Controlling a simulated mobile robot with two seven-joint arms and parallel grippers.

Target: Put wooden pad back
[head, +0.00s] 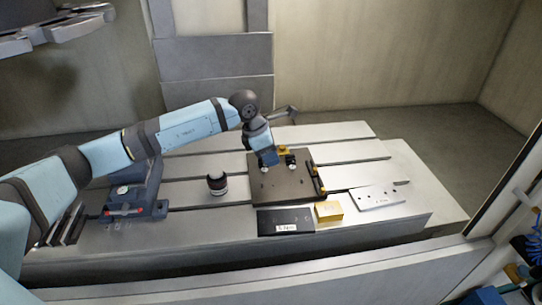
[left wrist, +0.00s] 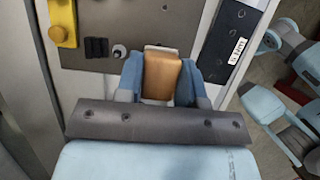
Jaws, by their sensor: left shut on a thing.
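A brown wooden pad (left wrist: 162,76) sits between the two blue fingers of my left gripper (left wrist: 160,68) in the left wrist view. The gripper is shut on it. In the head view my left gripper (head: 269,160) points down over the dark mould base plate (head: 270,183), near its back edge. I cannot make out the pad in that view. The plate also shows behind the pad in the left wrist view (left wrist: 140,20); whether the pad touches it is unclear. My right gripper is not in view.
A yellow block (head: 328,211) and a black labelled block (head: 286,221) lie in front of the plate. A light labelled plate (head: 378,197) lies to the right. A dark round part (head: 217,185) stands to the left. The slotted table (head: 350,133) has free room behind.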

